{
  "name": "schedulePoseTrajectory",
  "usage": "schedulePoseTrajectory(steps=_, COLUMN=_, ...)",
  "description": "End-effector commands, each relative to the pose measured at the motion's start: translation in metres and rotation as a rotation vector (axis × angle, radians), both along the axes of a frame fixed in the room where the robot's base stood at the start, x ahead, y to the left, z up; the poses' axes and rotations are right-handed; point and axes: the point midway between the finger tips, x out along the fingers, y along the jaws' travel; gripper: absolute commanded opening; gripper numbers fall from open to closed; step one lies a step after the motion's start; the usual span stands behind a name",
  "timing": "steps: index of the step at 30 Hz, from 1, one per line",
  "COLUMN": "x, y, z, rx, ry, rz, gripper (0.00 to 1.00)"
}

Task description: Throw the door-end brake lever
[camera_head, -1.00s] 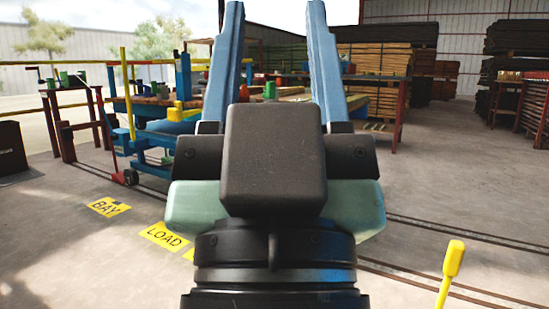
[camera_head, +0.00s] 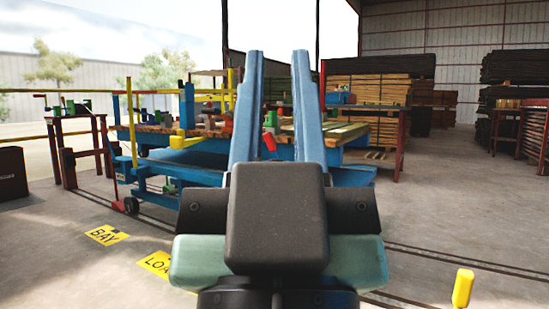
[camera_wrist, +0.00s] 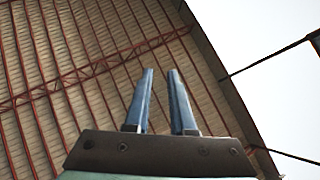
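A yellow-handled lever (camera_head: 463,288) stands at the bottom right of the head view, its lower part cut off. A small red handle (camera_head: 269,141) shows between my fingers, near the blue cart (camera_head: 160,170). I cannot tell which of these, if either, is the door-end brake lever. My gripper (camera_head: 277,55) points up and forward, its two blue fingers apart with nothing between them. It is left of the yellow lever and touches neither handle. In the wrist view my gripper (camera_wrist: 161,72) is empty against the roof.
Yellow floor signs (camera_head: 108,235) lie at the left, and floor rails (camera_head: 450,261) run at the right. A red-legged bench (camera_head: 80,115) stands at the left. Timber stacks (camera_head: 372,95) stand behind. The concrete floor at the right is mostly clear.

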Motion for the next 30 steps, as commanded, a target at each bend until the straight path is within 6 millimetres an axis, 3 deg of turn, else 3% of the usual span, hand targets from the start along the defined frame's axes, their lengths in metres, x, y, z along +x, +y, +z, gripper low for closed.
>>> schedulePoseTrajectory(steps=1, x=0.0, y=0.0, z=0.008, rx=0.0, ry=0.0, rz=0.0, gripper=0.12)
schedulePoseTrajectory(steps=3, x=0.0, y=0.0, z=0.019, rx=0.0, ry=0.0, rz=0.0, gripper=0.0)
schedulePoseTrajectory(steps=8, x=0.0, y=0.0, z=0.06, rx=0.001, ry=0.0, rz=0.001, gripper=0.0)
schedulePoseTrajectory(steps=24, x=0.0, y=0.0, z=0.25, rx=0.006, ry=0.001, rz=0.008, gripper=0.0)
schedulePoseTrajectory(steps=30, x=0.0, y=0.0, z=0.307, rx=0.008, ry=0.001, rz=0.01, gripper=0.0)
